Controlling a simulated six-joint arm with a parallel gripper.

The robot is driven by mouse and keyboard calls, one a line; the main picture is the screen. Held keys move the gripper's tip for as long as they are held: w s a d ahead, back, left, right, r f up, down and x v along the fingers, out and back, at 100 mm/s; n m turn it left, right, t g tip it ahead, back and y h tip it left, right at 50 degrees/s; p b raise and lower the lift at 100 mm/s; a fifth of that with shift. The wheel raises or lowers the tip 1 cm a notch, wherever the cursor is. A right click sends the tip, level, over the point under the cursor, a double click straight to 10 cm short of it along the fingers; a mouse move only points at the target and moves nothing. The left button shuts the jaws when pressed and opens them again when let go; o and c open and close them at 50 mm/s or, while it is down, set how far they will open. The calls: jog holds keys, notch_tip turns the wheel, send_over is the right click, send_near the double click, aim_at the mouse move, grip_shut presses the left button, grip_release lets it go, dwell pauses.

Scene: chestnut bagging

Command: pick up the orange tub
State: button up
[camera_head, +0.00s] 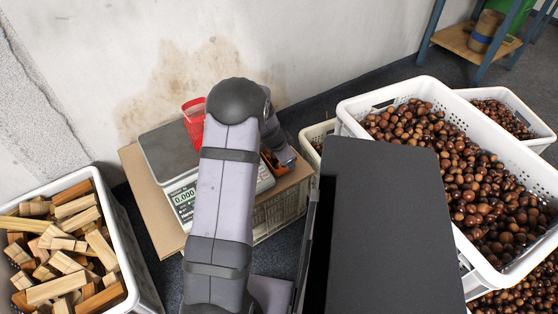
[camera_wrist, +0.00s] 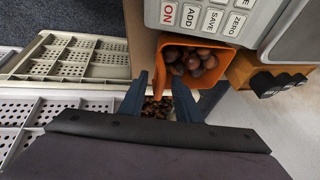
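The orange tub (camera_wrist: 216,97) shows in the wrist view, just beyond my fingers, with several brown chestnuts (camera_wrist: 190,60) in it. It sits close against the front of the scale (camera_wrist: 200,16). My gripper (camera_wrist: 160,98) is open. Its two dark fingers stand apart near the tub's left side, and the right finger overlaps the tub in the picture. I cannot tell whether either finger touches it. In the head view only a small orange part of the tub (camera_head: 267,162) shows beside my gripper (camera_head: 280,155); my arm hides much around it.
Large white crates of chestnuts (camera_head: 345,112) are at right. A crate of wood blocks (camera_head: 120,235) is at left. Black-knobbed wooden piece (camera_wrist: 246,66) lies right of the tub.

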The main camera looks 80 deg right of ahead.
jog(key=shift+c, duration=0.6)
grip_shut()
jog(key=shift+r, duration=0.1)
jog(key=shift+r, duration=0.15)
notch_tip(320, 180, up, 18)
jog(key=p, duration=0.6)
jog(key=w+r+p, duration=0.2)
jog(key=w+r, duration=0.5)
jog(key=w, duration=0.3)
jog(key=w+a+r+h+p, duration=0.1)
jog(key=w+r+p, duration=0.1)
jog(key=w+r, duration=0.5)
jog(key=w, duration=0.3)
jog(key=shift+r+t+p, duration=0.3)
jog(key=shift+t+p, duration=0.1)
